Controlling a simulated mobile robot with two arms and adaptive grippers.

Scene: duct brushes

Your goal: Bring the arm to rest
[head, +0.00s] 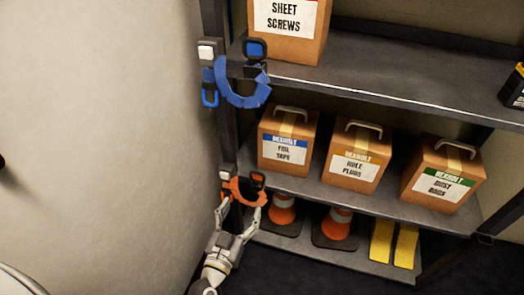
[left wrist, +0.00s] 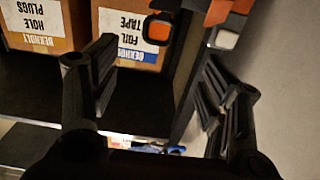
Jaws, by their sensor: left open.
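My left gripper (head: 240,208) is at the lower left of the shelf rack in the head view. Its two fingers are spread and empty, just below an orange C-shaped piece (head: 240,192) mounted on the rack's front post. In the left wrist view my left gripper (left wrist: 160,72) shows its fingers wide apart with nothing between them. Part of the orange piece (left wrist: 217,12) is at the top edge there. A blue C-shaped piece (head: 243,97) hangs higher on the same post. My right gripper is in neither view.
The rack's middle shelf (head: 350,200) holds boxes labelled foil tape (head: 283,153), hole plugs (head: 350,168) and dust bags (head: 433,187). Orange cones (head: 337,225) and yellow items (head: 393,245) are below. A pale wall (head: 110,130) is at left.

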